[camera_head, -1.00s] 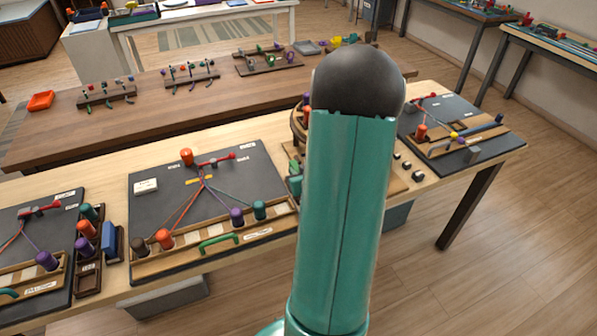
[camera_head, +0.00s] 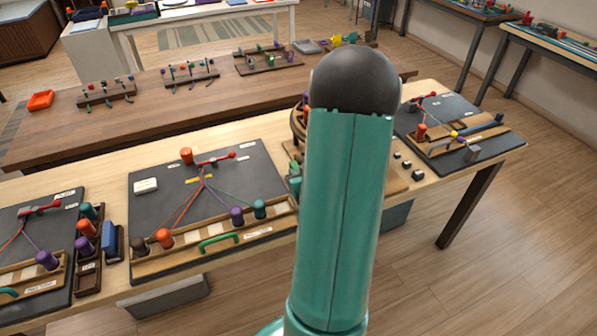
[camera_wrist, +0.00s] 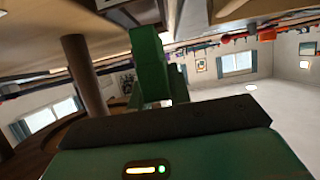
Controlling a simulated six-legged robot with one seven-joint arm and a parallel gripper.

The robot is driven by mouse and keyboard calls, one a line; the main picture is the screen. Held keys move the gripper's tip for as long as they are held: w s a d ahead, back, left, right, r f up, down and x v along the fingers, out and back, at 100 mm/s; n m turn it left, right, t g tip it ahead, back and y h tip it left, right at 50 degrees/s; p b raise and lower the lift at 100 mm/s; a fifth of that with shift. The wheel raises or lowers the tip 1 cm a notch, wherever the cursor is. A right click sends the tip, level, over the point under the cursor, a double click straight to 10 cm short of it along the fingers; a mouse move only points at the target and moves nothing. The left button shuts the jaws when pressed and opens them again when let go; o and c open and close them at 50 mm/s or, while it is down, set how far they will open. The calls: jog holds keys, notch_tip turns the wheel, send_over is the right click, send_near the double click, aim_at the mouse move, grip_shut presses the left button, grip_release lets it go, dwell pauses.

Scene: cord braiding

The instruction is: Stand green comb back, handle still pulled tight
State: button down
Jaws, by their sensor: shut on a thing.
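In the wrist view my gripper (camera_wrist: 150,101) is shut on a green upright piece (camera_wrist: 150,62), which I take for the green comb. Its teeth do not show, and its far end meets the edge of a dark overhead shape. In the head view my arm hides the gripper. The dark braiding board (camera_head: 150,210) there has cords (camera_head: 203,184) fanning from a red-tipped clamp (camera_head: 217,159) to the bobbins at the front. A green handle (camera_head: 218,243) sits on its front wooden rail; whether it is pulled tight is unclear.
A bobbin rack (camera_head: 88,272) and another braiding board (camera_head: 30,235) stand at left. A further board (camera_head: 470,115) lies right of my arm, with small dark blocks (camera_head: 407,165) nearby. A long brown table (camera_head: 160,115) stands behind. The floor at right is clear.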

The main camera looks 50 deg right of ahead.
jog(key=shift+f, duration=1.1)
dwell(0.3)
jog(key=c, duration=1.2)
grip_release()
